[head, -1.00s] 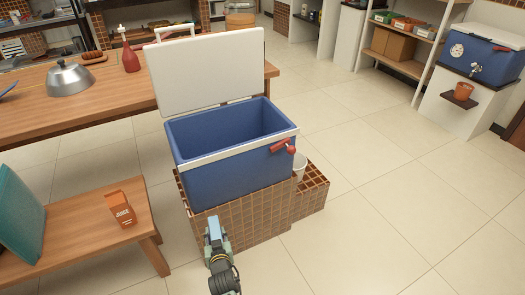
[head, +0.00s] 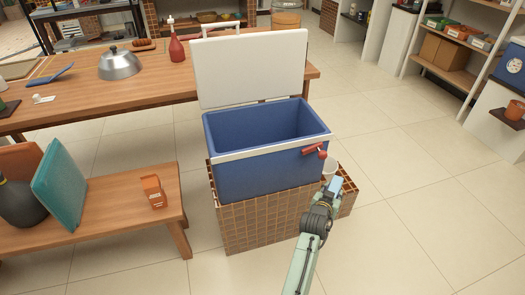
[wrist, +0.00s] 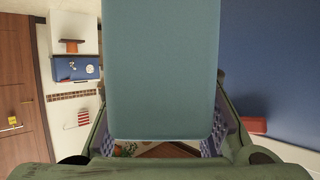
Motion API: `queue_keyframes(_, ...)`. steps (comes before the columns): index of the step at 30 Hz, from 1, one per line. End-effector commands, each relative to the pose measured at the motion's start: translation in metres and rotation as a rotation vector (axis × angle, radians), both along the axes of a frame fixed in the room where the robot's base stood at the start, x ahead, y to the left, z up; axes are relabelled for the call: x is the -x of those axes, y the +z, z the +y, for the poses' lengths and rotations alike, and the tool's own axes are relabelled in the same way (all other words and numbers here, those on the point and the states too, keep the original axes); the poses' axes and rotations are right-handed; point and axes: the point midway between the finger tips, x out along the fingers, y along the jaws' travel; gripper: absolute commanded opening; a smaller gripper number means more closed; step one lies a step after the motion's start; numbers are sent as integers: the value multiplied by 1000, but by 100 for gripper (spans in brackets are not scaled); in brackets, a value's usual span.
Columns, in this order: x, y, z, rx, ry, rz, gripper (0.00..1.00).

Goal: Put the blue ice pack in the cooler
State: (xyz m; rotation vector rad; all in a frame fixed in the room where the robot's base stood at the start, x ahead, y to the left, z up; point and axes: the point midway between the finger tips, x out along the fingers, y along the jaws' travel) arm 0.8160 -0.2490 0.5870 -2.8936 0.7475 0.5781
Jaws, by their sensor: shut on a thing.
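The open blue cooler (head: 262,176) stands on a tiled block, its white lid (head: 250,70) raised at the back. Its inside looks empty from the head view. My gripper (head: 329,193) is at the cooler's front right corner, near the red latch (head: 314,150). It is shut on the light blue ice pack (head: 334,184), which looks small in the head view. In the wrist view the ice pack (wrist: 160,70) fills the middle between the fingers of my gripper (wrist: 160,138). The cooler's blue side (wrist: 275,60) shows to the right there, apart from the pack.
A low bench (head: 110,215) with a teal cushion and orange box is at left. A long wooden table (head: 130,97) stands behind. Floor at right is clear.

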Motion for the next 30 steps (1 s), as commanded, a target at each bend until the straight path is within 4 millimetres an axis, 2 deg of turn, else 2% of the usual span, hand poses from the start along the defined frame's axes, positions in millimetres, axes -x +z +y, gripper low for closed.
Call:
queue_keyframes(14,-1,2,2,2,4,-6,0)
queue_keyframes(17,-1,-8,20,2,37,-4,0)
queue_keyframes(20,1,-23,48,2,89,-1,0)
queue_keyframes(27,25,-76,155,2,298,1,0)
queue_keyframes(30,40,-94,192,2,376,0,0)
